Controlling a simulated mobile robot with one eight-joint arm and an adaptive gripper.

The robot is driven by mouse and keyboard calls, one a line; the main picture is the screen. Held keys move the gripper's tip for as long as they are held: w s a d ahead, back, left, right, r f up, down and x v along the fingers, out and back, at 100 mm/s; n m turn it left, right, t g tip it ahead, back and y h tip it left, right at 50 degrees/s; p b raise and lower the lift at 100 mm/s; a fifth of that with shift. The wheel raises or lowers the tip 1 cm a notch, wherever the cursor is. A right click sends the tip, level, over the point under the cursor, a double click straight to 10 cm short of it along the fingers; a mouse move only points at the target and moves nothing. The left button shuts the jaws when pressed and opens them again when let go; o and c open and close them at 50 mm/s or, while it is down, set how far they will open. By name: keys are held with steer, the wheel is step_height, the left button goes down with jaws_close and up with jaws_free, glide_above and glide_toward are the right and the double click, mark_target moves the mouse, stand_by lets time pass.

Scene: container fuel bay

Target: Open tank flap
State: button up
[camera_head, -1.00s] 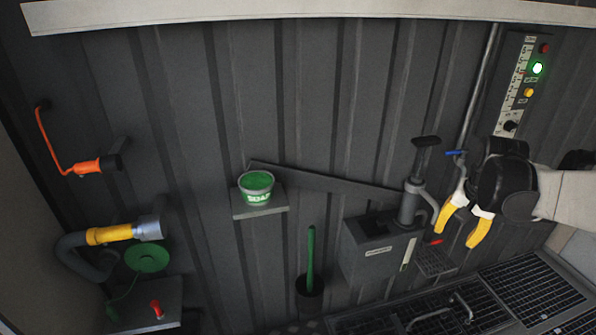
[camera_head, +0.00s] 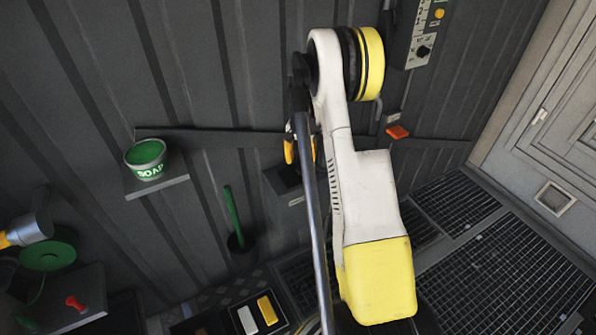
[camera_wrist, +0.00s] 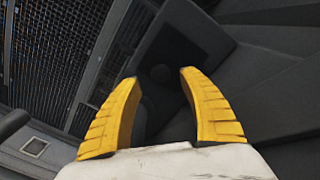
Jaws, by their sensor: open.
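I cannot clearly make out a tank flap in either view. In the head view, a grey wall box (camera_head: 283,182) with a small label is mostly hidden behind my arm. My gripper (camera_head: 299,150) is in front of the wall just above this box, its yellow fingers partly covered by my arm. In the wrist view, my gripper (camera_wrist: 162,92) is open with nothing between its fingers.
A green soap tub (camera_head: 146,158) stands on a small wall shelf (camera_head: 160,186) at left. A green-handled brush (camera_head: 234,215) stands below it. Floor grates (camera_head: 500,270) and a pale door (camera_head: 560,120) are at right. A control panel (camera_head: 420,40) is at upper right.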

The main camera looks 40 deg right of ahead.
mark_target(300, 168)
steer(key=shift+f+b, duration=0.5)
steer(key=shift+f, duration=1.45)
jaws_close()
steer(key=shift+w+r, duration=0.1)
steer(key=shift+w, duration=0.05)
